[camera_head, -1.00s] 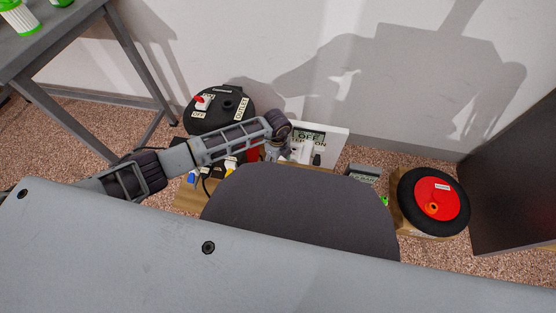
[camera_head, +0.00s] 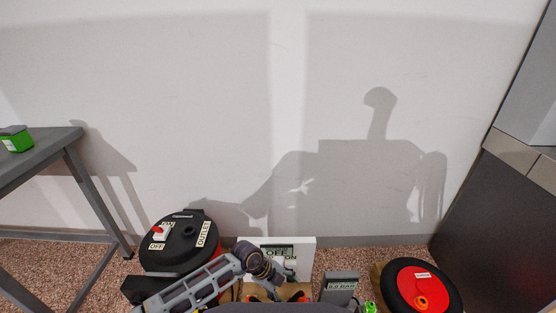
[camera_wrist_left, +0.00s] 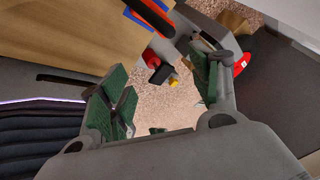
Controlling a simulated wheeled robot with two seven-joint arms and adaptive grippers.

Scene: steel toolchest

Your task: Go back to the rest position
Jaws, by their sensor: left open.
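My left arm comes in from the lower left of the head view, bent, with its wrist in front of the white switch panel (camera_head: 304,244). In the left wrist view my left gripper (camera_wrist_left: 162,92) is open, its two green-padded fingers wide apart. Nothing is between the pads; speckled floor and a small red, black and yellow item (camera_wrist_left: 160,71) show beyond them. In the head view the fingertips are not clearly seen. My right gripper is in neither view.
A black round-topped unit (camera_head: 180,243) with a switch stands left of the panel. A red-and-black wheel (camera_head: 422,288) and small grey gauge box (camera_head: 340,288) are to the right. A grey table (camera_head: 45,152) is at left, a dark cabinet (camera_head: 490,230) at right. The wall above is clear.

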